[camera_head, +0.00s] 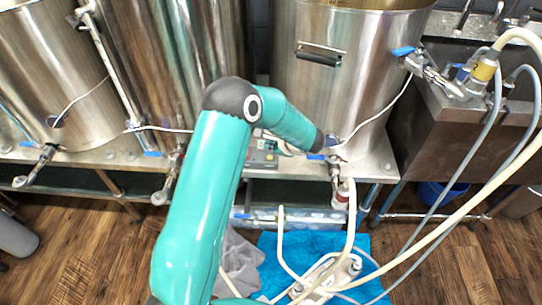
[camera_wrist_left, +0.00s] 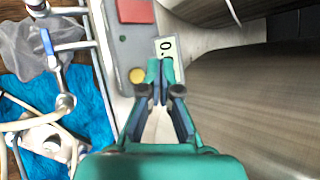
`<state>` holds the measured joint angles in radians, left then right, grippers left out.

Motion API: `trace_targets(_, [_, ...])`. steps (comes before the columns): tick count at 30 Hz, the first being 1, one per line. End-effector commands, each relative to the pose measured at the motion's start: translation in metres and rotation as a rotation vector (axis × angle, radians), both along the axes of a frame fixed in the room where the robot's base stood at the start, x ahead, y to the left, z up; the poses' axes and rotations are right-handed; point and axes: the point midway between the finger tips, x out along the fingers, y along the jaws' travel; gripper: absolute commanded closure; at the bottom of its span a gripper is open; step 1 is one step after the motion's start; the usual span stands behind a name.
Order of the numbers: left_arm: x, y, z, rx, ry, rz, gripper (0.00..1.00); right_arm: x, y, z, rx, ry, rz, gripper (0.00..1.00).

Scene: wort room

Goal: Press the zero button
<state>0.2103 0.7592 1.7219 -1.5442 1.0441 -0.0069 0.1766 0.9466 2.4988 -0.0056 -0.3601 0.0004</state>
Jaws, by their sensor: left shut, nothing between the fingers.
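A grey control box (camera_wrist_left: 122,50) shows in the wrist view with a red square (camera_wrist_left: 135,11), a round yellow button (camera_wrist_left: 137,75) and a pale panel reading "0." (camera_wrist_left: 166,47). I cannot tell for certain which part is the zero button. My left gripper (camera_wrist_left: 160,66) is shut and empty, its teal fingertips at the lower edge of the pale panel, right of the yellow button. I cannot tell if they touch the box. In the head view the box (camera_head: 262,158) sits on the steel bench, partly behind my left arm. My right gripper is not in view.
Large steel kettles (camera_head: 345,85) stand on the bench (camera_head: 365,170), with valves and a thin white cable along the front. Pale hoses and a pump (camera_head: 325,280) lie over a blue towel (camera_head: 275,245) on the floor. Grey cloth (camera_head: 240,262) lies beside it.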

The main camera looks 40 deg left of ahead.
Motion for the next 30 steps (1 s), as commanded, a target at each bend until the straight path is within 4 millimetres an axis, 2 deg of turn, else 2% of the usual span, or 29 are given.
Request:
trace_targets(3, [0.0, 0.0, 0.016, 0.001, -0.001, 0.0, 1.0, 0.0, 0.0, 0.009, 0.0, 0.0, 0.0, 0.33])
trace_targets(7, [0.0, 0.0, 0.024, 0.0, -0.001, 0.001, 1.0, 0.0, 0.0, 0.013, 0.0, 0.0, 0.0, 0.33])
trace_targets(30, [0.0, 0.0, 0.024, 0.0, 0.0, 0.0, 1.0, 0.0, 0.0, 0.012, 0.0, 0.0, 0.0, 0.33])
